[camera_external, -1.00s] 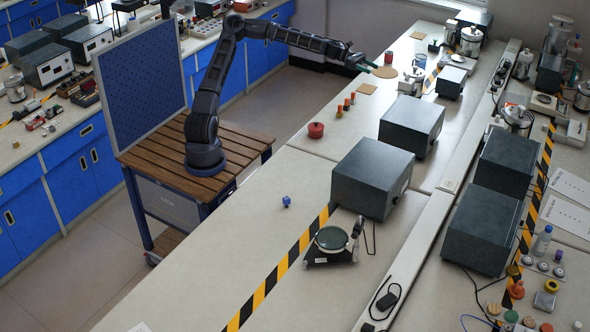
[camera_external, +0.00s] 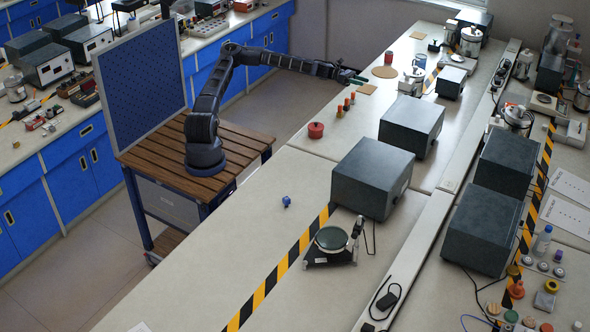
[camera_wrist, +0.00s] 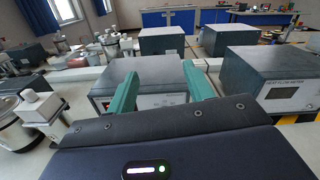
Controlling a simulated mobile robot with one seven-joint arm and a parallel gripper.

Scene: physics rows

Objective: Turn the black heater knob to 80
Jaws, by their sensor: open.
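My gripper (camera_external: 359,80) is above the far part of the long bench, open and empty. Its two green fingers also show in the wrist view (camera_wrist: 161,88), spread apart. Between and beyond them is a small grey box (camera_wrist: 146,70) with a light front panel, partly hidden by the fingers and my gripper body. I cannot make out the black heater knob or its scale in either view. A metal vessel on a base (camera_external: 411,77) stands near the small grey box (camera_external: 451,82) on the bench.
A larger grey box (camera_wrist: 270,75) with a display stands at the right in the wrist view. Another grey box (camera_external: 411,121) stands nearer on the bench, with small red pieces (camera_external: 346,104) and a red pot (camera_external: 316,130) left of it. A cork mat (camera_external: 385,72) lies flat.

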